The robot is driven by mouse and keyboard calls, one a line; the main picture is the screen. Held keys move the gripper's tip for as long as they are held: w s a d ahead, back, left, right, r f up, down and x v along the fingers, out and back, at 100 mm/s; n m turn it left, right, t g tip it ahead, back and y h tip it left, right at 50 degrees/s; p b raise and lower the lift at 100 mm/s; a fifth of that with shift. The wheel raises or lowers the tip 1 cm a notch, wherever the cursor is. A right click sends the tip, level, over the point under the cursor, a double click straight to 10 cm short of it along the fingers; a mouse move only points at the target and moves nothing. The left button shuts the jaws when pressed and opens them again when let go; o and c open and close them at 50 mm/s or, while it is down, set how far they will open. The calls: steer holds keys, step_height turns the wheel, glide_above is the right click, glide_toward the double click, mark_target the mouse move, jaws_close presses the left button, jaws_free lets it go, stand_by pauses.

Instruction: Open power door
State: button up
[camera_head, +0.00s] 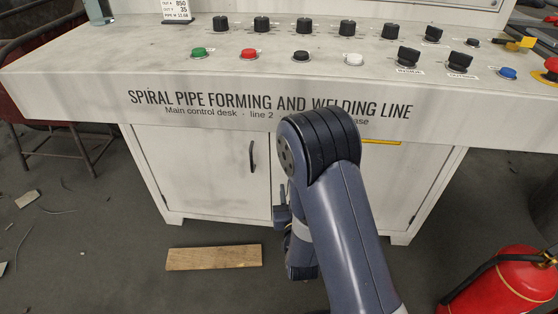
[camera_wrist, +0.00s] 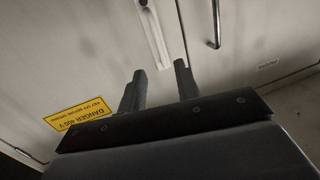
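The power door (camera_head: 405,180) is the right cabinet door under the control desk, with a yellow sign (camera_head: 381,142) at its top. My arm hides much of this door in the head view. In the wrist view the picture is turned over, and the yellow sign (camera_wrist: 78,114) reads DANGER 400 V. A pale upright handle (camera_wrist: 153,32) is on the same door, close to the seam. My gripper (camera_wrist: 160,88) is open and empty, with its two fingers apart below the handle in the picture. No contact with the handle shows. The door looks shut.
The left cabinet door (camera_head: 208,170) has a dark handle (camera_head: 252,156), also seen in the wrist view (camera_wrist: 216,25). A wooden plank (camera_head: 213,257) lies on the floor in front. A red fire extinguisher (camera_head: 505,285) stands at the lower right. The desk (camera_head: 60,95) overhangs the doors.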

steer(key=w+a+b, duration=0.1)
steer(key=w+b, duration=0.1)
steer(key=w, duration=0.8)
steer(key=shift+a, duration=0.25)
jaws_close()
